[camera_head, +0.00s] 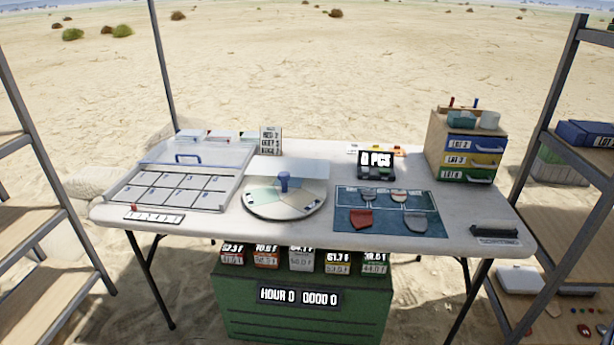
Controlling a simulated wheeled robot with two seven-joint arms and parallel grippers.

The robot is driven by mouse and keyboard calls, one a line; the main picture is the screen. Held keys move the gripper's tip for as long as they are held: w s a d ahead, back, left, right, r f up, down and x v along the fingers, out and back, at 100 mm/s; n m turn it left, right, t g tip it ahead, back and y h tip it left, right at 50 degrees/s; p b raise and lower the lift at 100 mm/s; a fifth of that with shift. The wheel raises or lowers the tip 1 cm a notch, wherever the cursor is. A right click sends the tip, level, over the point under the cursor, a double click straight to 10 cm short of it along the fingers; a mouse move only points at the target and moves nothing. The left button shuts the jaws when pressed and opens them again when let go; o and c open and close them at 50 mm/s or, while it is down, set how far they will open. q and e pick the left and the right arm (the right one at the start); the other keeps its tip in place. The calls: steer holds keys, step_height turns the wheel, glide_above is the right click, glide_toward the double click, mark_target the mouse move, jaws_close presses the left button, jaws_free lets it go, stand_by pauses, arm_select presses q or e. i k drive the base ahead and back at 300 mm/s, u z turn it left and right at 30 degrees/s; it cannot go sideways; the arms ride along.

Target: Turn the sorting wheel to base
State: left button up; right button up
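The sorting wheel (262,207) is a round, pale disc lying flat near the middle of the white table. It is split into light cream, greenish and grey sectors with small dark markings near its rim. A blue knob (284,182) stands upright at its centre. A translucent pale panel (290,169) rises behind the knob and hides part of the wheel's far side. The sector labels are too small to read. Neither of my grippers shows in the head view, and nothing touches the wheel.
Left of the wheel is a compartment tray (232,196) with a clear lid. Right of it a blue mat (400,228) holds several sherds, with a small display (376,159) behind. A drawer box (436,150) stands at the back right.

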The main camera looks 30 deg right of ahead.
mark_target(281, 197)
steer(key=z, duration=0.3)
steer(key=i, duration=1.6)
steer(key=u, duration=0.2)
